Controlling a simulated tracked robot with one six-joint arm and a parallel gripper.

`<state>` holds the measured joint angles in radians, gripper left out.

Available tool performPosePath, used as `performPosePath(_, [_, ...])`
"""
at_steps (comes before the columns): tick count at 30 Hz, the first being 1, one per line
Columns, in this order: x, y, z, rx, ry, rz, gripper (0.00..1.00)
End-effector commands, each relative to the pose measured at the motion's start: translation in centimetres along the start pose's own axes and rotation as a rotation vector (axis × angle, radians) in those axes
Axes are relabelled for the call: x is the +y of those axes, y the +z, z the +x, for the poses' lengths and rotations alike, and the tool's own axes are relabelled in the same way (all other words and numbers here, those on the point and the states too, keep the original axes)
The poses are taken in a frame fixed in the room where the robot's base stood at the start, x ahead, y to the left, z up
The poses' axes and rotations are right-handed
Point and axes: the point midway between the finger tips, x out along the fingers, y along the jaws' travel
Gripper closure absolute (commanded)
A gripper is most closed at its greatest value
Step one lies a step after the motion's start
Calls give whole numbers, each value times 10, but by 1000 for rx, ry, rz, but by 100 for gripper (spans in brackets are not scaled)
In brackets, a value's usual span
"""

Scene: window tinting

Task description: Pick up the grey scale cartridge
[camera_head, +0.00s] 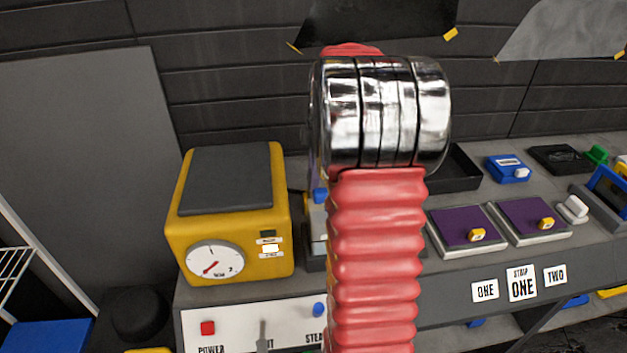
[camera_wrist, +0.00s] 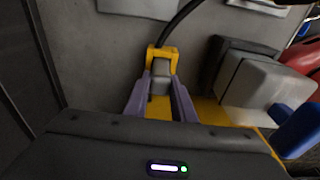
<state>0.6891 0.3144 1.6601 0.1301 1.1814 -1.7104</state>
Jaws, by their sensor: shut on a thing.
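In the wrist view my gripper (camera_wrist: 161,76) points away from the camera, with two purple fingers. It is shut on a small grey block, the grey scale cartridge (camera_wrist: 160,70). Yellow shows around the block's far end; I cannot tell whether it belongs to the fingers or to the block. I cannot tell whether the cartridge touches anything below. In the head view my arm hides both the gripper and the cartridge.
A yellow machine with a dial (camera_head: 235,225) stands left on the grey bench. Two purple-topped pads (camera_head: 462,226) and a blue box (camera_head: 507,168) lie to the right. In the wrist view a pale box (camera_wrist: 262,92) with a blue lever stands close right, and a black cable (camera_wrist: 178,22) runs beyond the fingers.

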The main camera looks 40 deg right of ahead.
Motion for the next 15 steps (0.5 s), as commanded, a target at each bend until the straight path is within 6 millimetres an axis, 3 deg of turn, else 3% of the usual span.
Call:
performPosePath(8, [1,-5,-40,-1,6,0,100])
performPosePath(15, [1,-12,-96,-1,6,-1,100])
